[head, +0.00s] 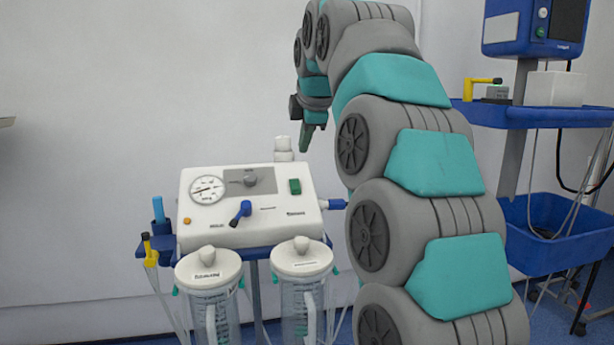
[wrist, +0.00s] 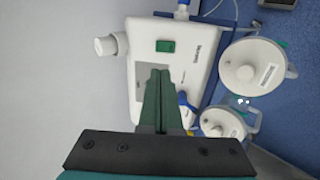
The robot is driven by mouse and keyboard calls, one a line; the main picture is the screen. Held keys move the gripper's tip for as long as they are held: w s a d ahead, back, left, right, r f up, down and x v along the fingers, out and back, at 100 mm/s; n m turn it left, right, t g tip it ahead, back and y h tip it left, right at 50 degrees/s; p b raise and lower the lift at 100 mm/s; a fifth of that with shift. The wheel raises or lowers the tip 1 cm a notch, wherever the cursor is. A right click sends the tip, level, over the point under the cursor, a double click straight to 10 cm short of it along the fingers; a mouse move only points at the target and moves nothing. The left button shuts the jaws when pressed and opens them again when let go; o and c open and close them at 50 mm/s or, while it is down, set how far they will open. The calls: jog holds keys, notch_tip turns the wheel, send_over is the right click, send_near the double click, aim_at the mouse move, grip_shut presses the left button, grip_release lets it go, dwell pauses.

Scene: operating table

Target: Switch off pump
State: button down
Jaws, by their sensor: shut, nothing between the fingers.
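The white suction pump (head: 250,218) stands on a blue stand in the head view. In the wrist view my gripper (wrist: 160,75) points over the pump (wrist: 205,55), with the green switch (wrist: 165,46) just beyond the fingertips. The gauge is hidden there behind my gripper. Whether the switch is on or off cannot be told.
Two lidded canisters (head: 209,263) (head: 302,257) hang in front of the pump. A white cap (head: 283,150) rises behind it. A blue trolley (head: 540,116) with a monitor (head: 535,28) and a blue bin (head: 555,232) stands at the right.

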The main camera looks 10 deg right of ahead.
aim_at(294, 184)
jog(key=shift+a+f, duration=0.1)
dwell(0.5)
jog(key=b+x, duration=0.1)
jog(key=x, duration=1.2)
jog(key=shift+w+f, duration=0.25)
jog(key=shift+w, duration=0.05)
jog(key=shift+w+r, duration=0.1)
jog(key=shift+r, duration=0.05)
jog(key=p, duration=0.3)
jog(key=shift+w+r+g, duration=0.1)
jog(key=shift+w+g, duration=0.1)
jog(key=shift+g, duration=0.1)
jog(key=shift+f+p, duration=0.2)
jog(key=shift+p, duration=0.1)
jog(key=shift+f+b, duration=0.25)
jog(key=shift+b, duration=0.1)
jog(key=shift+s+f, duration=0.1)
jog(key=shift+f, duration=0.05)
